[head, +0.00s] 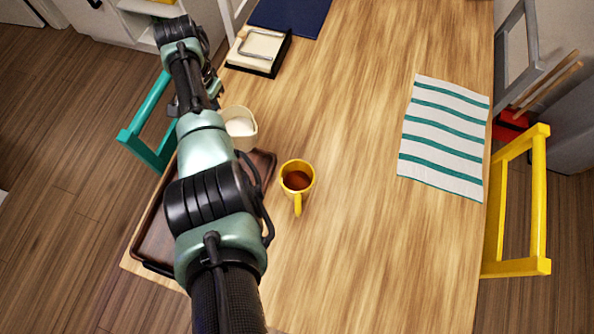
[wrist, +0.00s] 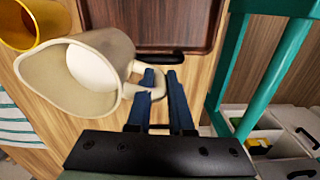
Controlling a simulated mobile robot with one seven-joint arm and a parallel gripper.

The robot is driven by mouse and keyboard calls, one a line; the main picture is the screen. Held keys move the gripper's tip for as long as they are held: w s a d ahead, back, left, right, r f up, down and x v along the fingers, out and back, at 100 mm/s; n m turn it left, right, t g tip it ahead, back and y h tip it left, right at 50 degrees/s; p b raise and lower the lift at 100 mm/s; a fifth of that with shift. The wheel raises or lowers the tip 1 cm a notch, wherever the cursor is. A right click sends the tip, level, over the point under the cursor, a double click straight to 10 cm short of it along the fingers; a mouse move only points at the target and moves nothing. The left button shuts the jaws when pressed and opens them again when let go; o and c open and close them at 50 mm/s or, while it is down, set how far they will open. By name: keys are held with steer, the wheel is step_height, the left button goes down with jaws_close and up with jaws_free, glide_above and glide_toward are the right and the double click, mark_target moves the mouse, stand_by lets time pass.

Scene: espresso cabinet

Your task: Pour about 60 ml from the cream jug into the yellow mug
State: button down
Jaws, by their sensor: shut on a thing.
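The cream jug (wrist: 105,75) is a beige jug with white liquid inside. My gripper (wrist: 161,82) has blue fingers shut on its handle (wrist: 150,90) in the wrist view. In the head view the jug (head: 246,140) shows just right of my arm, which hides its left side and my fingers. The yellow mug (head: 297,187) stands upright on the table with brown liquid in it, its handle towards the front. The jug is behind and left of the mug, apart from it. The mug also shows at the upper left of the wrist view (wrist: 30,25). I cannot tell how far the jug tilts.
A brown tray (head: 262,165) lies at the table's left edge, partly under my arm. A napkin holder (head: 258,50) and blue mat (head: 290,14) are at the back. A striped towel (head: 443,138) lies at right. Teal (head: 147,120) and yellow (head: 540,200) chairs flank the table. The middle is clear.

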mark_target(226, 122)
steer(key=p, duration=0.1)
steer(key=r+p, duration=0.1)
steer(key=p, duration=0.1)
steer(key=shift+s+d+r, duration=0.15)
steer(key=shift+d, duration=0.15)
steer(key=d+t+y+p, duration=0.1)
steer(key=p, duration=0.1)
steer(key=s+d+t+y+p, duration=0.1)
steer(key=p, duration=0.1)
steer(key=s+d+y+p, duration=0.1)
steer(key=y+p, duration=0.1)
steer(key=shift+f+t, duration=0.3)
steer(key=shift+t, duration=0.1)
steer(key=shift+d, duration=0.1)
steer(key=shift+s+d+y, duration=0.15)
steer(key=shift+d+y, duration=0.05)
steer(key=shift+y, duration=0.2)
steer(key=shift+s+d+r+t+y, duration=0.1)
steer(key=shift+s+d+t+y, duration=0.5)
steer(key=shift+d, duration=0.25)
stand_by(1.0)
steer(key=shift+s+d+y, duration=0.1)
steer(key=shift+d+y, duration=0.1)
steer(key=shift+y, duration=0.1)
stand_by(0.4)
steer(key=shift+s+d+r+t+y+b, duration=0.2)
steer(key=shift+d+t+y+b, duration=0.1)
steer(key=shift+t+y+b, duration=0.25)
stand_by(0.8)
